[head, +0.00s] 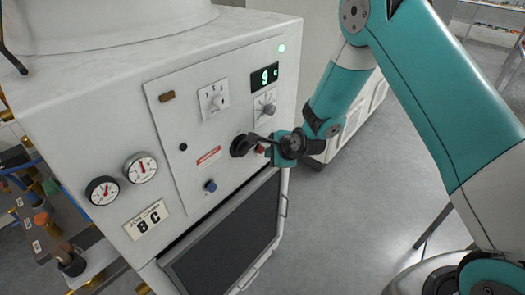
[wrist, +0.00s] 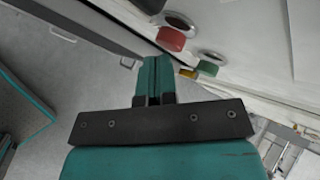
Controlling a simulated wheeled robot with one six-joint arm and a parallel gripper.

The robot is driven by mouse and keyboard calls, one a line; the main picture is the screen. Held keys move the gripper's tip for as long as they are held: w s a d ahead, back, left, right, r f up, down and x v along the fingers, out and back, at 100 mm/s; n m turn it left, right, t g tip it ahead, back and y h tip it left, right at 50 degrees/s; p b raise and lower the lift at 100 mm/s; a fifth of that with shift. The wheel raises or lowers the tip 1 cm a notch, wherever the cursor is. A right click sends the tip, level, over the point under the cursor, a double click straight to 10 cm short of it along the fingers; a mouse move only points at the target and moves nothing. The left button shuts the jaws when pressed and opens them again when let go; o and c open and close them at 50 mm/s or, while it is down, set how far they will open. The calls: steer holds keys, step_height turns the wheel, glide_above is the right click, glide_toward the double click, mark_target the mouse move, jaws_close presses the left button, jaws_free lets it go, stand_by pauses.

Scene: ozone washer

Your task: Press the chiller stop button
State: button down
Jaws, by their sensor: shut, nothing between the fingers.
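The white chiller (head: 60,100) fills the left of the head view. A red button (wrist: 171,39) and a green button (wrist: 208,68) stand out from its face in the wrist view. In the head view, a small part of the red button (head: 259,149) shows beside my gripper (head: 270,143), mostly hidden by it; the green one cannot be made out there. My gripper's teal fingers (wrist: 155,78) are together and empty. In the wrist view the fingertips lie just below and left of the red button; I cannot tell whether they touch anything.
A black knob (head: 240,146) is just left of my gripper. A blue knob (head: 210,186) is lower. The lit display (head: 265,76) reads 9, with a green lamp (head: 282,48) above. Two gauges (head: 103,190) are at left. A dark grille (head: 225,240) is below. Open floor (head: 350,215) is right.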

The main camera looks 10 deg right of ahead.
steer(key=shift+w+a, duration=0.15)
steer(key=shift+w, duration=0.05)
stand_by(0.6)
steer(key=shift+s+d, duration=0.5)
steer(key=shift+s, duration=0.2)
steer(key=s+d, duration=0.1)
steer(key=s, duration=0.1)
steer(key=s+d, duration=0.2)
steer(key=shift+b, duration=0.35)
stand_by(0.5)
